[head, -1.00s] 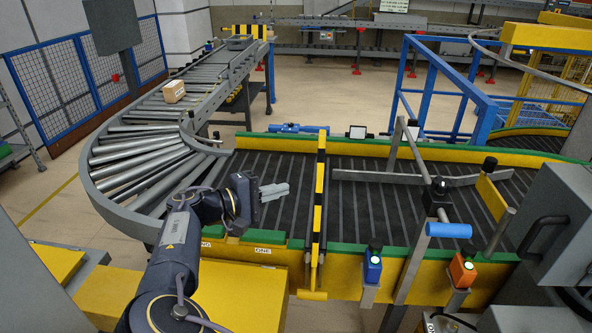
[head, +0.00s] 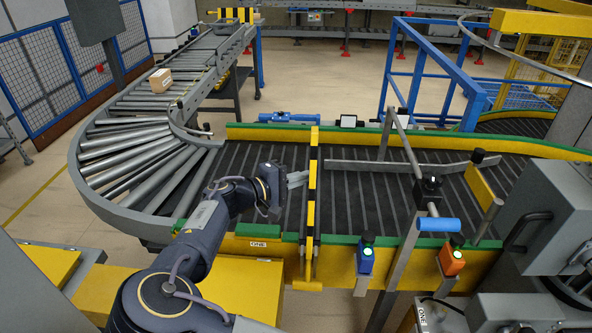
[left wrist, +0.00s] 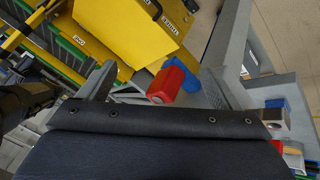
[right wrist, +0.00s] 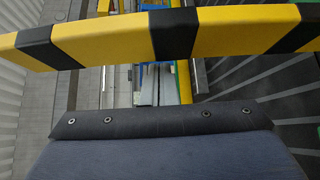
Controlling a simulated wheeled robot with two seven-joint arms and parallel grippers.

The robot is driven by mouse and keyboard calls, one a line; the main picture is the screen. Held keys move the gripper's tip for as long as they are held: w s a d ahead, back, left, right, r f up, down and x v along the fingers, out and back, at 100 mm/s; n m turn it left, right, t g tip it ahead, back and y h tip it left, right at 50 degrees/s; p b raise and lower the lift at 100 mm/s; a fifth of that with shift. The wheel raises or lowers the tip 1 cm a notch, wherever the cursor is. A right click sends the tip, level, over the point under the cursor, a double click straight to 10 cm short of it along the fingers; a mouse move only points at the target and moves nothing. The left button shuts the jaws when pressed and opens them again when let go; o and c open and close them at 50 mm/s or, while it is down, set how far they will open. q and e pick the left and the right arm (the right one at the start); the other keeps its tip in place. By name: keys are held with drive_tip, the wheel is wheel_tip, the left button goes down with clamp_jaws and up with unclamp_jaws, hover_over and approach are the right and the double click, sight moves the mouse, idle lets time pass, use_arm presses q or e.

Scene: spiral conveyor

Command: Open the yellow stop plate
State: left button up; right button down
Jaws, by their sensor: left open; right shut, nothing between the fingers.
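The stop plate (head: 313,192) is a long yellow and black striped bar across the dark slatted conveyor, with a yellow foot at its near end. It crosses the top of the right wrist view (right wrist: 110,42). My right gripper (head: 299,179) is shut and empty at the plate's left side, low over the conveyor. Its tips are at or very near the bar; I cannot tell whether they touch. In the right wrist view the bar hides the tips. My left gripper (left wrist: 160,84) is open and empty, seen only in its own wrist view, with a red block (left wrist: 173,82) beyond its fingers.
A blue button box (head: 365,257) and an orange button box (head: 451,258) stand on the near edge. A grey diverter arm (head: 400,167) lies right of the plate. The belt around the plate is clear.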

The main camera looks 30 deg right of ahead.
sight(310, 189)
drive_tip(key=shift+s, duration=0.25)
drive_tip(key=shift+a, duration=0.1)
drive_tip(key=s+a+m+b, duration=0.1)
drive_tip(key=s, duration=0.1)
drive_tip(key=s+a+m+h+b, duration=0.1)
drive_tip(key=b, duration=0.1)
drive_tip(key=s+a+r+h+b, duration=0.1)
drive_tip(key=s+b, duration=0.1)
drive_tip(key=shift+s+a+m, duration=0.25)
drive_tip(key=shift+s+m, duration=0.1)
drive_tip(key=shift+m, duration=0.05)
